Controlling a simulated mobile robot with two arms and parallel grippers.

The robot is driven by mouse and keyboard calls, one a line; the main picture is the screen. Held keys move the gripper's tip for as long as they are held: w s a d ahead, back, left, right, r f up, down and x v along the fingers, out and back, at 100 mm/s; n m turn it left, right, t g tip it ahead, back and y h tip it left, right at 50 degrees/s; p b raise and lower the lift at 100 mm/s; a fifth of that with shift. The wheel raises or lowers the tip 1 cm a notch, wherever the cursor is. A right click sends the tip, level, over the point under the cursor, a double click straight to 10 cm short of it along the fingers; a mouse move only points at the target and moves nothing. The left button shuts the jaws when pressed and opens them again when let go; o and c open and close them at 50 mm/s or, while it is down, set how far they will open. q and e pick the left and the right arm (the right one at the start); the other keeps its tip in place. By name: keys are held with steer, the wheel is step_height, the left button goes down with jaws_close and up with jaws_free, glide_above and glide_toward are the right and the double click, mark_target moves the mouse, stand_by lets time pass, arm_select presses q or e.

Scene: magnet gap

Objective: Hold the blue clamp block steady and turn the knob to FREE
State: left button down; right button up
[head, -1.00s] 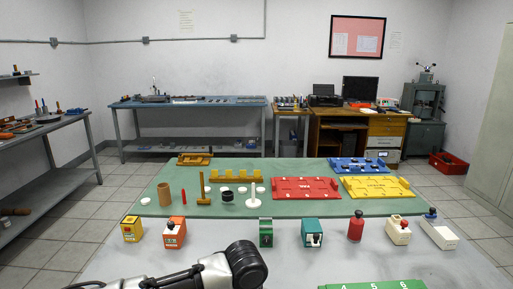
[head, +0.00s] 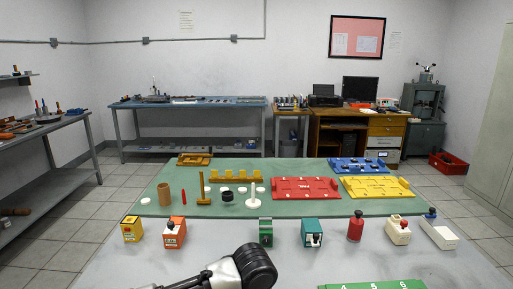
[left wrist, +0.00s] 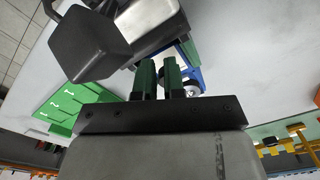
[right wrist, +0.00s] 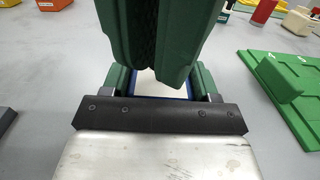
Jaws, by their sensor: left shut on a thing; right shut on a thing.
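The blue clamp block (right wrist: 150,88) sits between the fingers of my right gripper (right wrist: 161,84), which is shut on it; a pale face and blue edges show. It also shows in the left wrist view (left wrist: 195,72), beyond my left fingers. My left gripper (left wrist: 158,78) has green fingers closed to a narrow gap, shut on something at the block. I take it as the knob, but the fingers hide it. In the right wrist view the large green left fingers stand over the block. The knob's pointer and the FREE mark cannot be read. The head view shows neither gripper.
A green numbered board (head: 375,285) lies at the near right edge of the grey table. A row of small coloured blocks, including an orange one (head: 174,233) and a teal one (head: 312,233), stands beyond. Red (head: 306,188) and yellow trays (head: 377,188) lie on the green mat.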

arm_select(q)
steer(key=shift+s+d+f, duration=0.1)
steer(key=shift+s+f, duration=0.25)
steer(key=shift+f, duration=0.25)
step_height(320, 180, up, 6)
steer(key=shift+r, duration=0.2)
